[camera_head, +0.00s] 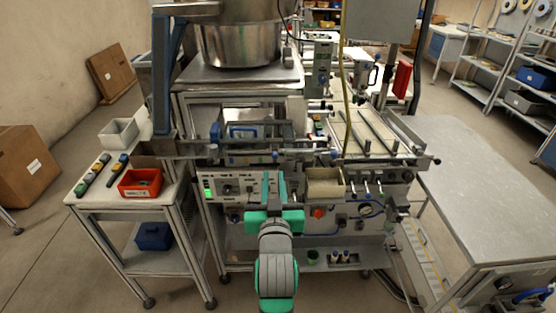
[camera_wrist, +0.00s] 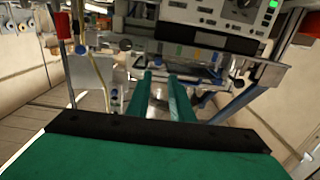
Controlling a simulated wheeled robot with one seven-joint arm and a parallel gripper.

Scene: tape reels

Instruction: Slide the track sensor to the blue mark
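A horizontal rail (camera_head: 305,154) with small blue parts runs across the front of the machine above its control panel. I cannot tell for sure which small part is the track sensor. No blue mark can be singled out with certainty. A strip with small coloured patches (camera_wrist: 190,51) shows beyond my fingers in the wrist view, under a dark bar; its details are too small to tell. My gripper (camera_head: 275,178) is in front of the control panel, below the rail. In the wrist view its two green fingers (camera_wrist: 160,76) are apart with nothing visible between them.
The control panel (camera_head: 240,187) has a green light at its left. A beige bin (camera_head: 325,186) is right of my gripper. A side table at left holds a red bin (camera_head: 140,183). A bare grey table (camera_head: 490,185) stands at right. A yellow hose (camera_head: 346,100) hangs above.

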